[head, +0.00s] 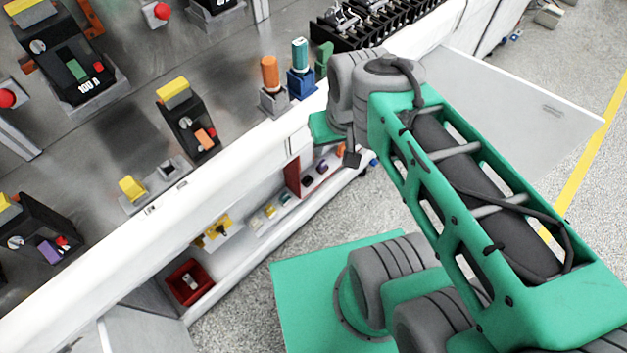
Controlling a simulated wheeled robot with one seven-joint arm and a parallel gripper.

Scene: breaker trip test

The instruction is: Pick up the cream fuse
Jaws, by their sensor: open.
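A small pale, cream-looking piece (190,282) lies in a red bin (176,296) at the near end of the low shelf under the bench. It looks like the cream fuse, but it is too small to be sure. Other small pieces, one yellow (270,211), sit farther along that shelf. My gripper (350,157) is at the end of my arm, beside the far part of the shelf and well away from the red bin. Only a dark tip shows below the wrist; the rest is hidden. It is open, and I see nothing held.
The bench front edge (226,155) overhangs the shelf. Above it are breakers (190,125), an orange cylinder (270,73) and a teal cylinder (300,55) in holders. A yellow holder (215,232) stands between bin and far shelf. An open pale door panel (515,95) lies behind my arm.

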